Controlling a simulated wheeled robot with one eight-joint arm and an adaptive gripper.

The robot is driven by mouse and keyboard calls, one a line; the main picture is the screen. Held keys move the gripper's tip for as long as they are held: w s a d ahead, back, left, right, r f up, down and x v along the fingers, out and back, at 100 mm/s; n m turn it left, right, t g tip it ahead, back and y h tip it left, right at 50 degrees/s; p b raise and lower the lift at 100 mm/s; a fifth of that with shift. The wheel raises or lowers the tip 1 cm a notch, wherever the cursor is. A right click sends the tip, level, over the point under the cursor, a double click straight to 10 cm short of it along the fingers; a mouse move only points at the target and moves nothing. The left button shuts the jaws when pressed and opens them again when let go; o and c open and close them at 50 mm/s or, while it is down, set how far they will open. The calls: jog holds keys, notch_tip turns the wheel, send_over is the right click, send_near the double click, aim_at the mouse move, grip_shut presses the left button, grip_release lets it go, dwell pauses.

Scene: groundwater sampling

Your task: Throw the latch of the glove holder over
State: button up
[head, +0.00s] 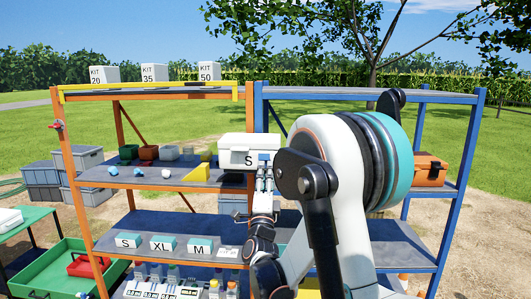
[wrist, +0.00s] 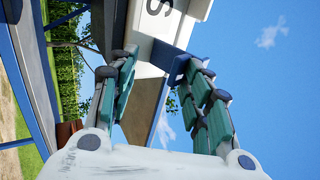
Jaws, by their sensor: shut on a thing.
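A white box marked S (head: 249,143) shows in the head view in front of the racks, where the orange and blue frames meet; it looks like the glove holder. My gripper (head: 264,168) is just below its front face, pointing up. In the wrist view, part of the white box (wrist: 183,25) is at the top, beyond the fingertips. A small blue tab, probably the latch (wrist: 178,66), lies at the right finger's tip. What supports the box is hidden.
The orange rack's middle shelf (head: 150,180) holds small bins and balls. A lower shelf carries boxes marked S, XL and M (head: 197,246). A blue rack post (head: 464,170) stands at the right, near an orange case (head: 430,168). My arm hides much of the blue rack.

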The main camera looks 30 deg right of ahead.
jog(key=shift+o, duration=0.5)
jog(key=shift+w+d+f+b, duration=0.25)
jog(key=shift+w+f+b, duration=0.1)
jog(key=shift+b, duration=0.25)
jog(key=shift+s, duration=0.1)
jog(key=shift+c, duration=0.3)
jog(key=v, duration=0.7)
jog(key=shift+s+a+f, duration=0.2)
jog(key=shift+s+a, duration=0.05)
